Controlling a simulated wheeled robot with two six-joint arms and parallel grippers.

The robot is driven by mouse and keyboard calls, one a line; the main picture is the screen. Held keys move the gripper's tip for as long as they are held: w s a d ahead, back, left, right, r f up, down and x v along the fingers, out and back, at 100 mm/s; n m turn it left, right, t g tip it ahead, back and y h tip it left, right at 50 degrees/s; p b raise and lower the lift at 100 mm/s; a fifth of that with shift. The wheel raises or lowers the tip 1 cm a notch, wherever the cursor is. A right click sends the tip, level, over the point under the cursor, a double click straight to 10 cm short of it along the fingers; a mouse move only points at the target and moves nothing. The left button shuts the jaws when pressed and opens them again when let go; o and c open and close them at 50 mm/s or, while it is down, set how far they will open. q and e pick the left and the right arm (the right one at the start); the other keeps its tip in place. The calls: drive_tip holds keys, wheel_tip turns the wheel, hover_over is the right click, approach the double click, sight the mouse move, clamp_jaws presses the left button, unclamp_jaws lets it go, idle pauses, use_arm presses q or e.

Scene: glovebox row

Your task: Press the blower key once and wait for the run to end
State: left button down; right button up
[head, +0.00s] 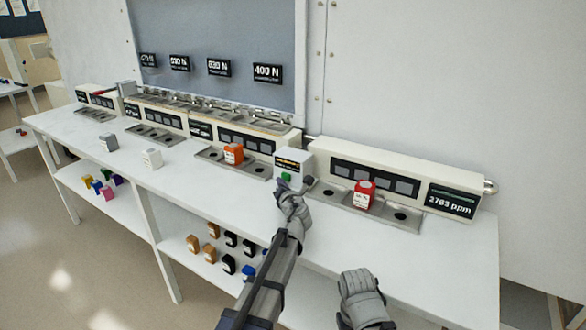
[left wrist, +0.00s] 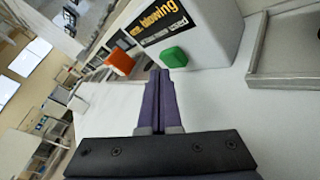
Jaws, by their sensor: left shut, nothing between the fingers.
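The blower box (head: 294,160) is a small white unit on the bench, and its display (left wrist: 155,25) reads "blowing" in the left wrist view. The green key (head: 286,177) is on its front, and it also shows large in the left wrist view (left wrist: 174,57). My left gripper (head: 305,183) is shut and empty, in front of the box. Its fingertips in the left wrist view (left wrist: 160,74) lie close beside the key; I cannot tell whether they touch it. My right gripper (head: 362,292) is low at the bench's front edge, its fingers not clearly seen.
A red block (head: 364,194) sits on the right steel tray, before a panel (head: 452,201) reading 2763 ppm. An orange block (head: 233,153) is on the tray to the left. Grey (head: 108,141) and white (head: 152,158) blocks stand farther left. Several coloured blocks lie on the lower shelf.

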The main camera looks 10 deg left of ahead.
use_arm(q)
drive_tip(key=shift+s+a, duration=0.35)
drive_tip(key=shift+s, duration=0.6)
drive_tip(key=shift+s+a, duration=0.3)
drive_tip(key=shift+s, duration=0.65)
drive_tip(key=shift+s+a, duration=0.35)
drive_tip(key=shift+s, duration=0.6)
